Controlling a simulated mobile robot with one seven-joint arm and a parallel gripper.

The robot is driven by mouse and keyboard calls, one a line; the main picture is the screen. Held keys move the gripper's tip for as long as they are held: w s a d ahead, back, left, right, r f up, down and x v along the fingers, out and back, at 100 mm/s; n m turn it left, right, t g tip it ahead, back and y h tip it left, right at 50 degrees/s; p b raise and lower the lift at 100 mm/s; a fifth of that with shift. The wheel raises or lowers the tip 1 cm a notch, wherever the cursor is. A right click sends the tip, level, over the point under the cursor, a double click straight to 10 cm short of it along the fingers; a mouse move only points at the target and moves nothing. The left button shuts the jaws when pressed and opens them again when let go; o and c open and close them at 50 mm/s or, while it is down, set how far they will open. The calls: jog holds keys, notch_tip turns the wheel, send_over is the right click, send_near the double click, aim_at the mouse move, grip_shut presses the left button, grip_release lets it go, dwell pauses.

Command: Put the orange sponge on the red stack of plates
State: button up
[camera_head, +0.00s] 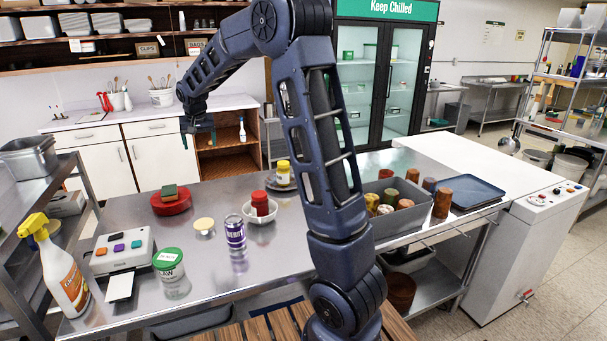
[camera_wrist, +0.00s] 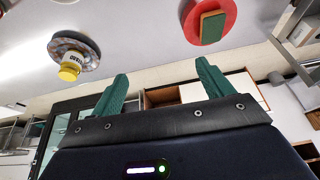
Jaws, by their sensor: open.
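A red stack of plates (camera_head: 171,206) stands on the left part of the steel counter. A small block with a green top and an orange-brown side, which looks like the sponge (camera_head: 169,191), lies on the stack. In the wrist view the sponge (camera_wrist: 213,27) rests on the red plates (camera_wrist: 190,25) near the top edge. My gripper (camera_head: 198,138) is raised beyond the stack, apart from it. Its green fingers (camera_wrist: 162,72) are spread open with nothing between them.
A yellow-capped jar (camera_head: 283,168) stands on a plate, and a red jar (camera_head: 260,200) sits in a white bowl. A grey bin (camera_head: 408,222) with several cups is right.

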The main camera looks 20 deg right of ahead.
jog(key=s+d+r, duration=0.4)
jog(key=s+d, duration=0.4)
jog(key=s, duration=0.2)
jog(key=s+d+r, duration=0.3)
jog(key=s+d, duration=0.5)
jog(key=s, duration=0.2)
jog(key=s+d+f, duration=0.2)
jog(key=s+d, duration=0.1)
jog(key=s, duration=0.8)
jog(key=s+d+f, duration=0.2)
jog(key=s+d, duration=0.2)
jog(key=s, duration=0.7)
jog(key=shift+s+f, duration=0.3)
jog(key=shift+f, duration=0.1)
